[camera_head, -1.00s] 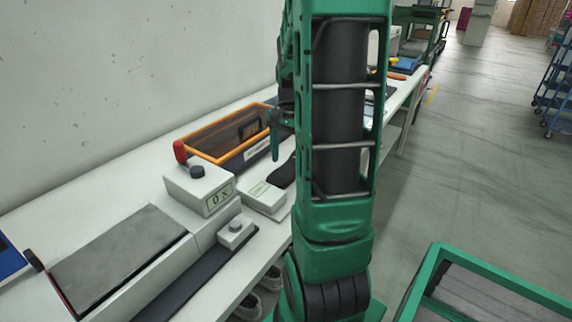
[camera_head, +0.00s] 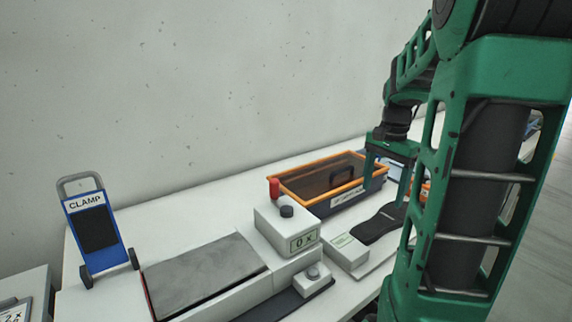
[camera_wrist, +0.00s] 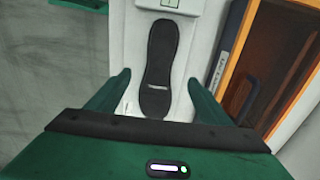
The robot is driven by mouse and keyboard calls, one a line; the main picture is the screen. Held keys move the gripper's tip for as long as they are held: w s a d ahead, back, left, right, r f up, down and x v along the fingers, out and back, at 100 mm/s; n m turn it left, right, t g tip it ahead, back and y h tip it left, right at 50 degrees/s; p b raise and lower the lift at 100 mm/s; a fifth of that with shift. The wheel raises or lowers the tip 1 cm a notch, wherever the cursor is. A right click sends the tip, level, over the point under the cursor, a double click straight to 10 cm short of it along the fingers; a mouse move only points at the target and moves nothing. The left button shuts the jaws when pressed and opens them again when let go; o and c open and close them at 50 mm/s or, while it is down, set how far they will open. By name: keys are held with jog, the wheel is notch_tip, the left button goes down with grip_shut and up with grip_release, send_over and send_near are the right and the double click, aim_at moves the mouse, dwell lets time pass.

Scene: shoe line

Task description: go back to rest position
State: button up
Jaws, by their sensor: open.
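My gripper (camera_wrist: 159,98) is open and empty, with its two green fingers spread apart in the wrist view. In that view a black shoe sole (camera_wrist: 157,68) lies on a light surface beyond the fingers, framed between them. In the head view my gripper (camera_head: 388,188) hangs above the bench beside the orange-rimmed bin, and the sole (camera_head: 380,224) lies below it on the bench. My green arm fills the right side of the head view and hides part of the bench.
The white bench holds an orange-rimmed bin (camera_head: 301,202), a grey box reading "0 x" (camera_head: 288,238), a small white box (camera_head: 347,251), a dark grey pad (camera_head: 205,275) and a blue "CLAMP" stand (camera_head: 110,250). A wall (camera_head: 200,90) stands behind.

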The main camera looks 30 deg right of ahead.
jog(key=s+a+f+n, duration=0.4)
jog(key=s+a+n, duration=0.6)
jog(key=a, duration=0.7)
jog(key=s, duration=0.3)
jog(key=shift+s+a+f+n, duration=0.15)
jog(key=shift+s+f+n, duration=0.05)
jog(key=shift+s+n, duration=0.2)
